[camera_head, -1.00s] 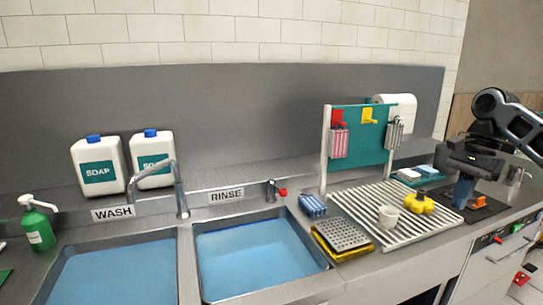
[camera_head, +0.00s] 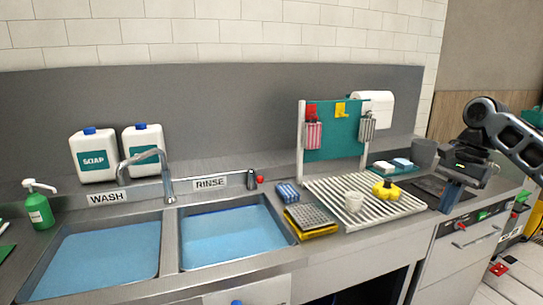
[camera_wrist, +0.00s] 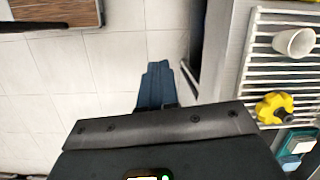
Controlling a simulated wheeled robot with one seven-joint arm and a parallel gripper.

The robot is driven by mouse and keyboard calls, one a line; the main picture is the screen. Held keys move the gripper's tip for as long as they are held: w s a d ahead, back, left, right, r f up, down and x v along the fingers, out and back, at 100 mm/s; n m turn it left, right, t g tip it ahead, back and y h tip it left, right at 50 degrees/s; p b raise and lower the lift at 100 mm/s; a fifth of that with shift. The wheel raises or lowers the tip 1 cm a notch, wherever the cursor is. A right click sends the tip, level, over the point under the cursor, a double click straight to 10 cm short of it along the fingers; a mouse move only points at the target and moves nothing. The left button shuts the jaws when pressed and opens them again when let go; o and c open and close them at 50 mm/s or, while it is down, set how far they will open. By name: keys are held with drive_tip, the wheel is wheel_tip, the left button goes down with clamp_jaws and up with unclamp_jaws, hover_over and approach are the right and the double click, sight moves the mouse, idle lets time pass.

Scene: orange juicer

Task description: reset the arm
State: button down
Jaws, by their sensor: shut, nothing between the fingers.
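My gripper (camera_head: 450,196) is at the right in the head view, raised in front of the counter's right end, with its blue fingers pointing down. In the wrist view the blue fingers (camera_wrist: 154,84) are together with nothing between them, over a pale tiled floor. My arm reaches in from the right edge of the head view. The yellow juicer part (camera_head: 386,190) rests on the white slatted rack (camera_head: 330,195), left of my gripper and apart from it. It also shows at the right of the wrist view (camera_wrist: 274,107).
A white cup (camera_head: 354,201) stands on the rack. A grater (camera_head: 309,216) and a blue sponge (camera_head: 287,192) lie left of it. A dark mat (camera_head: 428,184) lies behind my gripper. Two water-filled sinks (camera_head: 102,254) are at the left. A cabinet (camera_head: 462,250) stands below my gripper.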

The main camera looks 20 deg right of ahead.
drive_tip(key=w+a+f+n+t+y, duration=0.1)
drive_tip(key=w+a+f+t, duration=0.15)
drive_tip(key=a+f, duration=0.4)
drive_tip(key=w+a+f+n+t+y, duration=0.1)
drive_tip(key=w+a+f+n, duration=0.15)
drive_tip(key=a, duration=0.75)
drive_tip(key=w+a+f+n+t+y, duration=0.1)
drive_tip(key=w+a+f+t, duration=0.15)
drive_tip(key=a+f, duration=0.45)
drive_tip(key=s+a+f+t, duration=0.2)
drive_tip(key=s+a+f, duration=0.1)
drive_tip(key=a, duration=0.5)
drive_tip(key=s+a+f+t, duration=0.2)
drive_tip(key=s+a, duration=0.2)
drive_tip(key=a, duration=0.5)
drive_tip(key=s+a+f+n+t+h+b, duration=0.1)
drive_tip(key=s+t+h, duration=0.1)
drive_tip(key=s, duration=1)
drive_tip(key=s+f+n+t+h, duration=0.1)
drive_tip(key=s+f+n+h, duration=0.1)
drive_tip(key=s, duration=0.9)
drive_tip(key=s+d+r+n+t+h, duration=0.1)
drive_tip(key=s+d+r+n, duration=0.2)
drive_tip(key=s+r, duration=0.3)
drive_tip(key=s+d+r+n, duration=0.4)
drive_tip(key=s+r, duration=0.3)
drive_tip(key=s, duration=0.5)
drive_tip(key=shift+r+n+t+h, duration=0.15)
drive_tip(key=shift+n+t+h, duration=0.25)
drive_tip(key=shift+n, duration=0.35)
